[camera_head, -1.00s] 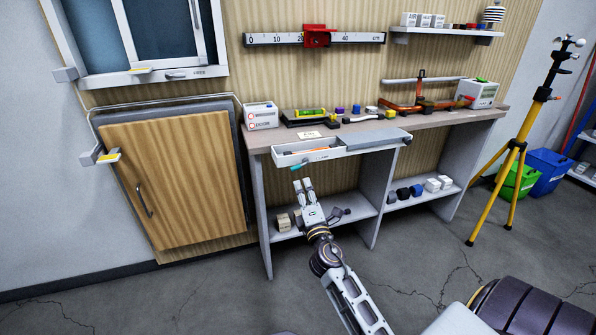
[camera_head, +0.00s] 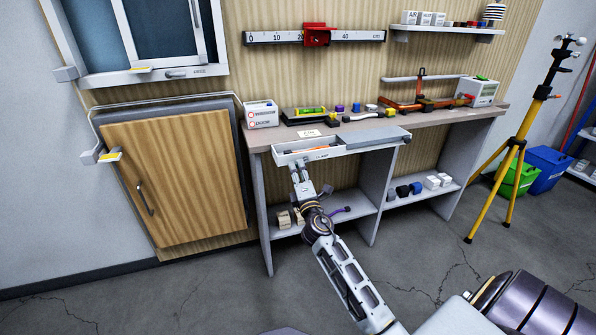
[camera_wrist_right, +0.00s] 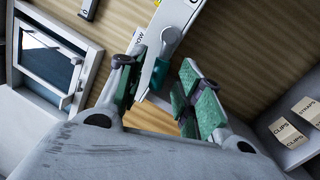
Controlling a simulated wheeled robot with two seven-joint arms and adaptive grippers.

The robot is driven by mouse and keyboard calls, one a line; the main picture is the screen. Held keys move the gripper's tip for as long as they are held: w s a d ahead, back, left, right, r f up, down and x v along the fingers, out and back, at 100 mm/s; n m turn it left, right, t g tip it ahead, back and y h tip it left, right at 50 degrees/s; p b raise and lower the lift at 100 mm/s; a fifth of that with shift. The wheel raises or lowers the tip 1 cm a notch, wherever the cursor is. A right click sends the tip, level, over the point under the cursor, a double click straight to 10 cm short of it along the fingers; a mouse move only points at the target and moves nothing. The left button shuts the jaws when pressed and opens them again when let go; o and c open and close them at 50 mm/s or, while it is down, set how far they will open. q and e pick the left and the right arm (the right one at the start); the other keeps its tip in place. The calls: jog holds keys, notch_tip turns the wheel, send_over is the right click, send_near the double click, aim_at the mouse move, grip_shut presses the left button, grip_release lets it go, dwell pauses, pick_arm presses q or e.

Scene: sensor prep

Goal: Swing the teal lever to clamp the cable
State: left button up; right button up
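The white clamp tray (camera_head: 345,148) projects from the front of the workbench, with an orange strip that may be the cable (camera_head: 306,150) inside it. In the head view my right gripper (camera_head: 298,167) is just below the tray's left front and hides the teal lever there. In the right wrist view my right gripper (camera_wrist_right: 157,75) is open, its green-padded fingers apart on either side of a white bar with a grey pivot knob. A small teal part, likely the teal lever (camera_wrist_right: 160,72), shows between the fingers; contact cannot be told. My left gripper is out of view.
The workbench (camera_head: 440,118) carries several small items and an orange pipe frame. Its lower shelf (camera_head: 352,204) holds small blocks. A wooden cabinet door (camera_head: 175,180) stands left and a yellow tripod (camera_head: 522,140) right. The floor in front is clear.

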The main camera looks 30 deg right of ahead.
jog(key=shift+w+d, duration=0.15)
jog(key=shift+w, duration=0.2)
jog(key=shift+r, duration=0.1)
grip_shut()
